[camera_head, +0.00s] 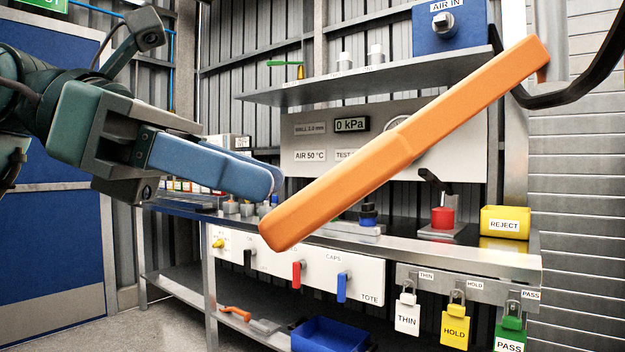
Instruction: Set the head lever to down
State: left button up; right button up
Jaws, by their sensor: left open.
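A long orange bar (400,145), which looks like a lever handle, slants across the camera_head view. Its high end is at the upper right by a black curved tube (592,75), and its low end is near the centre. No label on it shows, so I cannot tell for sure that it is the head lever. My left gripper (272,180), with blue fingers, is open just left of the bar's low end. The fingertips come close to it in the picture; contact cannot be told. My right gripper is out of view.
Behind is a metal bench (475,258) with a red cylinder under a small black lever (432,184) and a yellow REJECT bin (505,222). Coloured handles line a white front panel (315,270). THIN, HOLD and PASS tags hang at right. A shelf (370,77) runs above.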

pick_arm(q)
jog(key=v, duration=0.5)
jog(key=shift+p, duration=0.3)
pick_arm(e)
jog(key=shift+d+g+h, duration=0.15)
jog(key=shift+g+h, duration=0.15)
